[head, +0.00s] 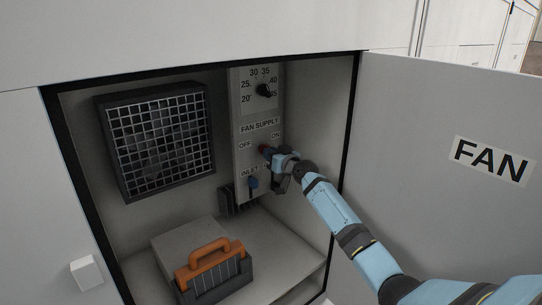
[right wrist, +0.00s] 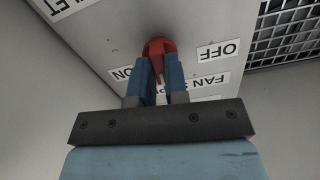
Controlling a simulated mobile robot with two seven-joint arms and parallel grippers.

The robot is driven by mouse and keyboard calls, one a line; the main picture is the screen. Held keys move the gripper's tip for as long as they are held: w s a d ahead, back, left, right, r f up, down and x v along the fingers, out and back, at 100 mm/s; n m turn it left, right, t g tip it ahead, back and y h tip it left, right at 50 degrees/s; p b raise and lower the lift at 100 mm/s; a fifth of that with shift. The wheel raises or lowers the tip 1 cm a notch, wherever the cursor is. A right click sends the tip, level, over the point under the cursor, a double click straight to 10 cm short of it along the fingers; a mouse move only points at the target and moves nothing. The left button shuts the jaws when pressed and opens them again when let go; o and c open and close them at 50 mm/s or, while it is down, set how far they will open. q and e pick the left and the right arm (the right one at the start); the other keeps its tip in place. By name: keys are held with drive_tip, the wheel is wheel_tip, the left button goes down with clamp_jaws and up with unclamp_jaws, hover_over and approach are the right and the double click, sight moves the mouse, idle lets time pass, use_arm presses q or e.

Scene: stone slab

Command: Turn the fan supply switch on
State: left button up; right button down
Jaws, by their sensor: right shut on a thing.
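The red fan supply switch (head: 264,149) sits on the grey control panel (head: 243,115), below the FAN SUPPLY label and between the OFF and ON labels. My right gripper (head: 271,153) is at the switch inside the open cabinet and partly hides it. In the right wrist view, upside down, the red switch (right wrist: 160,46) sits between the blue fingers of my right gripper (right wrist: 160,72), which are shut on it. I cannot tell for sure which label the switch points to. My left gripper is not in view.
A fan grille (head: 158,137) is on the back wall. An orange-handled block (head: 212,275) stands on the cabinet floor. The open FAN door (head: 430,130) is on the right.

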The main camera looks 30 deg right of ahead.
drive_tip(key=m, duration=0.6)
drive_tip(key=shift+p, duration=0.3)
drive_tip(key=shift+m, duration=0.3)
drive_tip(key=c, duration=1.1)
unclamp_jaws()
drive_tip(key=shift+c, duration=0.2)
drive_tip(key=shift+s, duration=0.15)
drive_tip(key=s+d+b, duration=0.1)
drive_tip(key=s, duration=1.2)
drive_tip(key=shift+s, duration=0.3)
